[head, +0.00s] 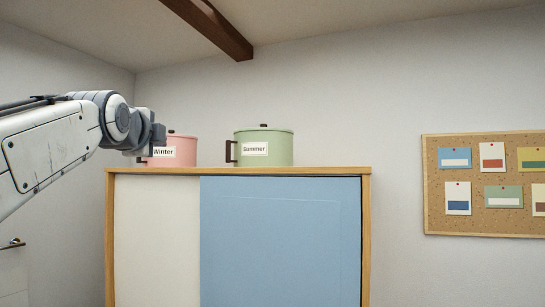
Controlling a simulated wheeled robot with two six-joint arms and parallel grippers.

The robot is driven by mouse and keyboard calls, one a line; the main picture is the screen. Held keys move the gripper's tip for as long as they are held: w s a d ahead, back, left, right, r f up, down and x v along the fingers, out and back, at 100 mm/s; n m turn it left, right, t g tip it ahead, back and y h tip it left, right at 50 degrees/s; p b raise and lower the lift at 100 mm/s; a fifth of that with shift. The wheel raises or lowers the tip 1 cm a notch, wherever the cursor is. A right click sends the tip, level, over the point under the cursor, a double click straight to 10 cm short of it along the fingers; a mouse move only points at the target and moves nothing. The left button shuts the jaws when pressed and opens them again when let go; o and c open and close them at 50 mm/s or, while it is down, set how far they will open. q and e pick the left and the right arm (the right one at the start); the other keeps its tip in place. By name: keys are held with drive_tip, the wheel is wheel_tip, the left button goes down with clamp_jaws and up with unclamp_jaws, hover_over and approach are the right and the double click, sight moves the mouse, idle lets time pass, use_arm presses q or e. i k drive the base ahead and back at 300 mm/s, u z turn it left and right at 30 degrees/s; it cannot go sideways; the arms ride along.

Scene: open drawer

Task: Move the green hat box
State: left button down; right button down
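The green hat box (265,147) stands upright on top of the cabinet. It is round, with a dark knob on its lid, a dark handle on its left side and a white label that appears to read "Summer". A pink hat box (180,151) labelled "Winter" stands to its left, partly hidden behind my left arm. My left gripper (155,137) is in front of the pink box's left side, well to the left of the green box. I cannot tell whether it touches the pink box or how its fingers stand. My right gripper is not in view.
The wooden cabinet (367,235) has a white panel (157,240) and a blue panel (280,240) in front. Its top is clear right of the green box. A cork board (480,222) with pinned cards hangs on the right wall. A ceiling beam (215,25) is above.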

sight(254, 148)
drive_tip(key=z, duration=0.35)
drive_tip(key=i, duration=0.9)
drive_tip(key=z, duration=0.35)
